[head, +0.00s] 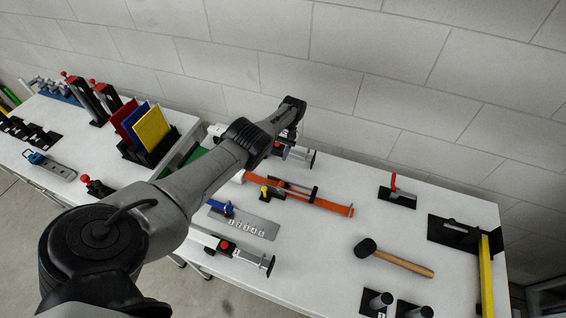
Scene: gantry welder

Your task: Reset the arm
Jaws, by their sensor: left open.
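My left arm comes in from the lower left and reaches out over the white table (340,240). My left gripper (290,133) is at the arm's far end, near the back edge of the table by the wall. It is small and partly hidden behind its own wrist; it is open, and I see nothing held in it. Below it, a grey clamp-like tool (297,155) lies on the table; I cannot tell how much height is between them. My right gripper is not in view.
An orange bar clamp (325,203), a mallet (395,259), a red-handled tool (397,195) and a numbered metal plate (245,225) lie on the table. A yellow bar (486,275) stands at the right end. A rack with coloured panels (150,128) is at the left. A block wall (400,75) closes the back.

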